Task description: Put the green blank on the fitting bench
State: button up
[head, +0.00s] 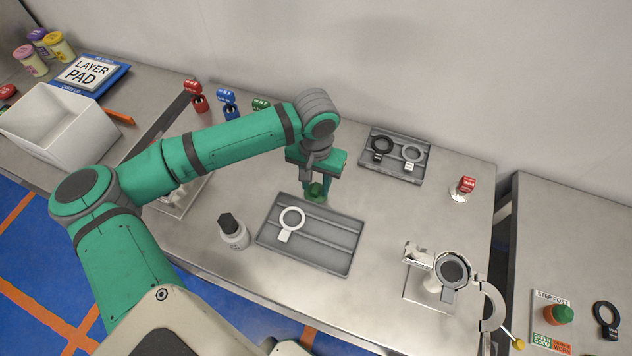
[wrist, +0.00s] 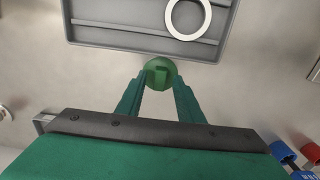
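A green blank (wrist: 158,73), round with a raised bar on top, is between my fingertips in the wrist view. In the head view the green blank (head: 316,191) shows below my gripper (head: 317,184), at the back edge of a grey tray on the middle bench. My fingers close in on both its sides and appear to touch it. Whether it is clear of the bench is hard to tell. Which surface is the fitting bench is not labelled. The right bench (head: 560,230) carries a "STEP POST" plate (head: 548,336) with an orange and green piece.
The grey tray (head: 340,260) holds a white ring tag (head: 291,220). A dark-topped bottle (head: 233,232) stands left of it. A second tray (head: 412,175) holds two ring tags. A fixture (head: 450,270) stands front right. Red, blue and green pieces (head: 228,103) stand behind my arm.

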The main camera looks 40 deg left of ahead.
aim_at(316, 187)
notch_tip(316, 187, up, 12)
jog(key=shift+r, duration=0.15)
dwell(0.6)
jog(key=shift+w, duration=0.1)
dwell(0.4)
